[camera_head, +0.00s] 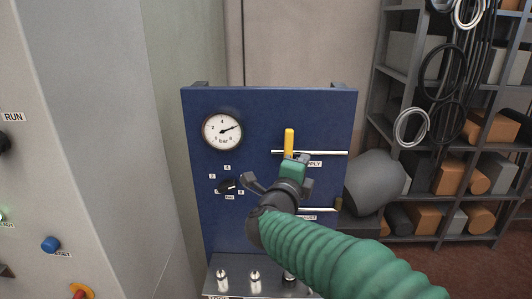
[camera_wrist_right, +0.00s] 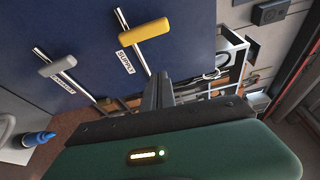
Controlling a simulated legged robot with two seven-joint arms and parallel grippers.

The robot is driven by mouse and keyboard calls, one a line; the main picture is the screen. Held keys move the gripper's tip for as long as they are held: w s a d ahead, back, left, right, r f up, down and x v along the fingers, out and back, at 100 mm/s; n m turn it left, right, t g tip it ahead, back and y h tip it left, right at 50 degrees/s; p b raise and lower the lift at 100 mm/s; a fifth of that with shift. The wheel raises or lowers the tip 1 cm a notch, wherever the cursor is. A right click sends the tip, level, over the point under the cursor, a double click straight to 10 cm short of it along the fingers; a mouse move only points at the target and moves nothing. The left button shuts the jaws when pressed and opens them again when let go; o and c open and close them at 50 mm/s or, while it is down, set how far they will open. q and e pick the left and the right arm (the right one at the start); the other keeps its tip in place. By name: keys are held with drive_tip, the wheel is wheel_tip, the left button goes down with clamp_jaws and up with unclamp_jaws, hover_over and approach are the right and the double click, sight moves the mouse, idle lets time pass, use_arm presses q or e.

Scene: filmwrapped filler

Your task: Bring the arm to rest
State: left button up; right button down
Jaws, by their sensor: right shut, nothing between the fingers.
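My right arm (camera_head: 335,262), green and ribbed, reaches up from the lower right of the head view. My right gripper (camera_head: 299,158) is shut and empty in front of the blue panel (camera_head: 262,120), just below the yellow handle in the picture. In the wrist view the shut fingers (camera_wrist_right: 158,92) stand apart from that yellow handle (camera_wrist_right: 144,32). The yellow handle (camera_head: 289,141) stands upright, across the upper pipe (camera_head: 325,153) labelled SUPPLY. My left gripper is not in view.
A gauge (camera_head: 222,131) and a black selector knob (camera_head: 228,187) are on the panel. A ledge (camera_head: 238,278) with metal fittings is below. A grey cabinet (camera_head: 90,110) stands left; a loaded shelf rack (camera_head: 388,75) with hanging hoses stands right.

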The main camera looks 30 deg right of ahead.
drive_tip(key=w+a+f+n+t+y+b, duration=0.1)
drive_tip(key=w+a+f+n+t+y, duration=0.25)
drive_tip(key=a+f+n+y, duration=0.55)
drive_tip(key=s+a+f+n+g+y, duration=0.1)
drive_tip(key=s+a+f+n+g, duration=0.1)
drive_tip(key=a+f+n, duration=0.4)
drive_tip(key=s+a+f+n+g+y, duration=0.15)
drive_tip(key=f+n, duration=0.25)
drive_tip(key=f, duration=0.4)
drive_tip(key=s+a+f+n+g+y+b, duration=0.1)
drive_tip(key=s+f+n+g, duration=0.7)
drive_tip(key=s+f, duration=0.8)
drive_tip(key=s+a+n+y, duration=0.1)
drive_tip(key=s+n, duration=0.1)
drive_tip(key=s, duration=0.1)
drive_tip(key=shift+s+a+g, duration=0.25)
drive_tip(key=shift+s+g, duration=0.1)
drive_tip(key=shift+g, duration=0.05)
drive_tip(key=shift+a, duration=0.2)
drive_tip(key=shift+d, duration=0.15)
